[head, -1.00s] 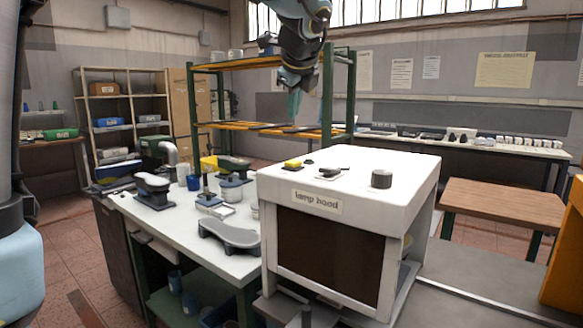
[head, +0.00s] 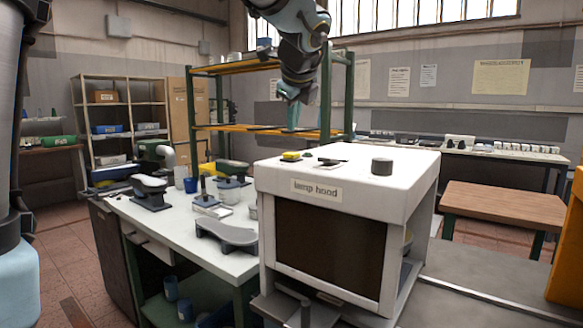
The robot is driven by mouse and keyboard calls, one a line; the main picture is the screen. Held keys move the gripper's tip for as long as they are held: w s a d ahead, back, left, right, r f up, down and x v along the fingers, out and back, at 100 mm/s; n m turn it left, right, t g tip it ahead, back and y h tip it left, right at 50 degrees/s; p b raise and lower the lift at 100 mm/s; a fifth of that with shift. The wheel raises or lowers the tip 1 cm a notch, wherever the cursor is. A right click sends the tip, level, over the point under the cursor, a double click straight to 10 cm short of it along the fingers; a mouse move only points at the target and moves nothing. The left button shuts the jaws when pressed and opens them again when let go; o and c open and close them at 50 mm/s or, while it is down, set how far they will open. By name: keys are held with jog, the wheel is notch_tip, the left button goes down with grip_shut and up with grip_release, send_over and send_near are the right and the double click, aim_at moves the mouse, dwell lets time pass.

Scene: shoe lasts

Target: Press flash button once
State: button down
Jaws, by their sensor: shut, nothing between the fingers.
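A white box labelled "lamp hood" (head: 350,190) stands on the bench, with a dark front opening. No label reading "flash" can be made out. My gripper (head: 292,118) hangs pointing down above the yellow piece in the picture, apart from it. Its fingers are together, with nothing between them.
The white bench (head: 160,225) left of the hood holds several shoe lasts or forms, a blue cup (head: 190,184) and small tins. A green and orange rack (head: 240,127) stands behind. A wooden-topped table (head: 503,205) is at the right.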

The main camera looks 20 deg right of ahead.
aim_at(293, 154)
jog(key=shift+f+b, duration=0.9)
jog(key=shift+f, duration=1)
jog(key=shift+f, duration=0.1)
dwell(0.4)
jog(key=shift+f, duration=0.3)
jog(key=shift+f+b, duration=0.5)
jog(key=shift+f, duration=0.05)
dwell(0.7)
dwell(0.3)
jog(key=shift+r+p, duration=1)
notch_tip(293, 154, up, 5)
jog(key=p, duration=0.5)
